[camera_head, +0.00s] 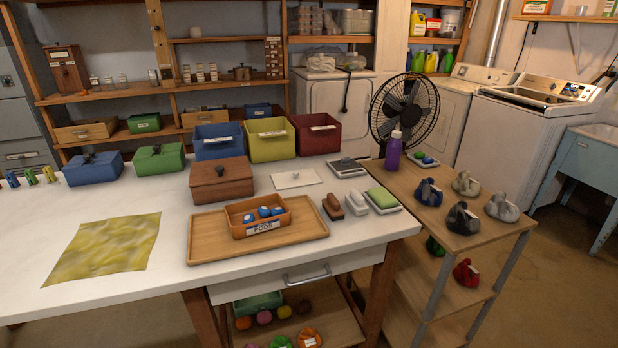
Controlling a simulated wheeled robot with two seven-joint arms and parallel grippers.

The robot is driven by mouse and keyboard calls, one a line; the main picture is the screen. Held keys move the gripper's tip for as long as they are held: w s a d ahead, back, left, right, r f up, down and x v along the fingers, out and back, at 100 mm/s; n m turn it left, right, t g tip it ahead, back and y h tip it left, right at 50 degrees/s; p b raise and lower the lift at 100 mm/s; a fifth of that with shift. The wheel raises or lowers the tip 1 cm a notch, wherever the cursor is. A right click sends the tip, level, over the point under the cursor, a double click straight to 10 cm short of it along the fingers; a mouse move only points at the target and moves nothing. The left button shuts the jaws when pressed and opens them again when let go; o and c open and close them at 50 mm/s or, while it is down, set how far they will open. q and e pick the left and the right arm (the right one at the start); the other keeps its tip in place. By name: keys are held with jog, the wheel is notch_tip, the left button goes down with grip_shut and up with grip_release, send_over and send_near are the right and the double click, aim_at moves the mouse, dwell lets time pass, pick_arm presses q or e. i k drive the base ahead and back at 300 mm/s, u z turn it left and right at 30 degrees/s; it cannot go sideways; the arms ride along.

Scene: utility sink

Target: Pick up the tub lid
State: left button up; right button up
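An open orange-brown tub labelled PODS (243,219) holds several blue and white pods. The tub stands on a wooden tray (215,247) in front of the lid. Neither of my grippers shows in the head view.
A brown box (219,182) stands left of the lid; blue, yellow and red bins (271,142) stand behind it. A scale-like grey item (346,167), brushes (356,203) and a green sponge (381,198) are to its right. A yellow cloth (105,248) lies at left.

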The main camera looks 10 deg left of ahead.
aim_at(287, 180)
jog(key=i, duration=0.7)
jog(key=u, duration=1.65)
